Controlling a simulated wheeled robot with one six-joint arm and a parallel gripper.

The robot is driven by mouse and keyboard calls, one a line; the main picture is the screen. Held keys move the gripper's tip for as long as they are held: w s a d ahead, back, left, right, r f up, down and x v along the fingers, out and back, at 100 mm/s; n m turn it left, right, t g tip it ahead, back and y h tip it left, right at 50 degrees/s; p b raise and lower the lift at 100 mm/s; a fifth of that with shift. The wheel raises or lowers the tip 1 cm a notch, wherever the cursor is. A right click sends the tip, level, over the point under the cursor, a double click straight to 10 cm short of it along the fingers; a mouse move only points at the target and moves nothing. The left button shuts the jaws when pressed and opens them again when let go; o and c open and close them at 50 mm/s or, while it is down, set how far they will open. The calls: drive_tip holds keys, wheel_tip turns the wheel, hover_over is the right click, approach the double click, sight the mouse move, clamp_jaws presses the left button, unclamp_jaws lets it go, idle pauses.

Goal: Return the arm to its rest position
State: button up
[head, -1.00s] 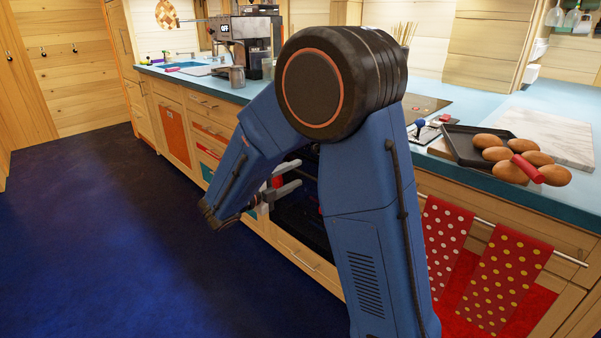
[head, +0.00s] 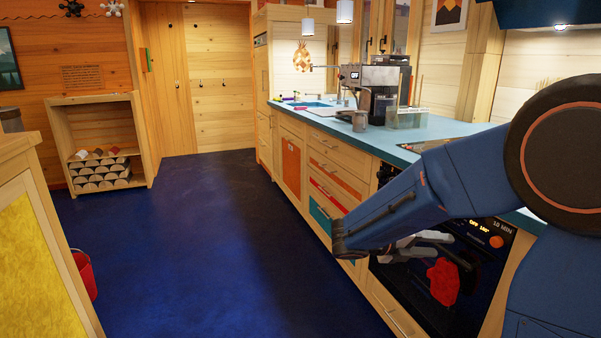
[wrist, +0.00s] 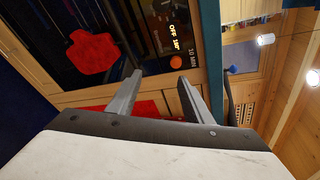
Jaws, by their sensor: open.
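My blue arm is bent at the right of the head view, with its large black joint at the right edge. My gripper (head: 425,240) points at the lower right, partly hidden behind the forearm, in front of the dark oven (head: 490,262). In the wrist view the two grey fingers of my gripper (wrist: 160,82) stand apart with nothing between them. The oven front (wrist: 130,22) lies beyond them, with a lit display and a red mitt-like shape (wrist: 93,52).
A blue counter (head: 440,130) with a coffee machine (head: 375,88) runs along the right. A low wooden shelf (head: 97,104) stands at the far left. A cabinet with a yellow panel (head: 35,270) and a red bucket (head: 84,272) are at near left. The dark blue floor between is clear.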

drive_tip(key=s+d+f+m+g+y, duration=0.1)
drive_tip(key=s+f+m+g+y, duration=0.2)
drive_tip(key=s+m+y, duration=1)
drive_tip(key=s+a+m+t+y, duration=0.1)
drive_tip(key=s+a+m, duration=0.3)
drive_tip(key=m, duration=0.6)
drive_tip(key=s+a+m+t+y, duration=0.1)
drive_tip(key=s+a+m+t, duration=0.2)
drive_tip(key=s+m, duration=0.6)
drive_tip(key=shift+a+r+m+t, duration=0.25)
drive_tip(key=shift+a+m+t, duration=0.15)
drive_tip(key=shift+a+m, duration=0.3)
drive_tip(key=shift+s+a, duration=0.1)
